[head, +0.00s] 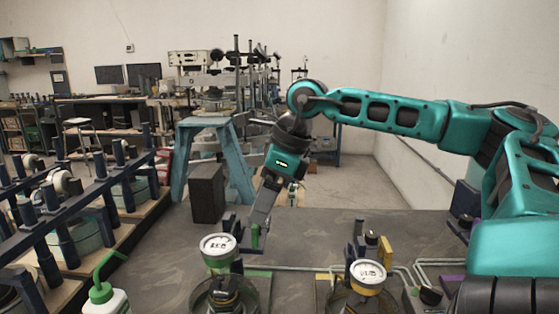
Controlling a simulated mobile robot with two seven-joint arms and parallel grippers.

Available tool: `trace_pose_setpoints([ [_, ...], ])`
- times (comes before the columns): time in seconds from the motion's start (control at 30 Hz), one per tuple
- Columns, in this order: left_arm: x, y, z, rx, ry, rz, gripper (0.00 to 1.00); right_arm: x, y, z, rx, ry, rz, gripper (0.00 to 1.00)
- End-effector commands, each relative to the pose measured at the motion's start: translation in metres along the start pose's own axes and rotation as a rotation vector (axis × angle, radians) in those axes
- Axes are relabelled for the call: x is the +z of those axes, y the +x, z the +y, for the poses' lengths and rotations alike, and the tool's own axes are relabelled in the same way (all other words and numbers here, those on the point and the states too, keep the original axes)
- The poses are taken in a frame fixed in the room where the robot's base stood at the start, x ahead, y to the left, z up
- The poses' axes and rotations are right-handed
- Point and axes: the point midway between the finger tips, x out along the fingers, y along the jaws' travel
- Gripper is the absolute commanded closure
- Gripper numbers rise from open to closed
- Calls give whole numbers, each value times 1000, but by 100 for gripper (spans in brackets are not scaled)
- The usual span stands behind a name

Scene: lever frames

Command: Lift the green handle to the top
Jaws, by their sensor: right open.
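My right gripper (259,234) reaches down from the teal arm to the middle of the table. It is open, and its fingertips are beside a small upright green piece (256,237), which looks like the green handle. I cannot tell whether they touch it or stand around it, as the fingers partly hide it. Just left and nearer is a round white-topped dial with a green rim (218,246) on a dark base. A second white-topped dial with a yellow rim (368,277) stands to the right, with a yellow upright piece (385,250) behind it. My left gripper is not in view.
A green-and-white bottle (105,295) with a bent spout stands at the front left. Dark racks with posts (75,225) line the left.

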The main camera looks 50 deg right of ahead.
Motion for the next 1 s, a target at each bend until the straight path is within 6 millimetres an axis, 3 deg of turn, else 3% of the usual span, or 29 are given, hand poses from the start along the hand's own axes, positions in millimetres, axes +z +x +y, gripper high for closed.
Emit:
trace_pose_setpoints([
  [0.3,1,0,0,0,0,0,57,1,-67,-1,-6,0,-6,19],
  [0.5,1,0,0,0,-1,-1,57,1,-94,-1,-4,0,-3,19],
  [1.0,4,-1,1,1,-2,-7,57,1,-103,0,-2,0,-2,19],
])
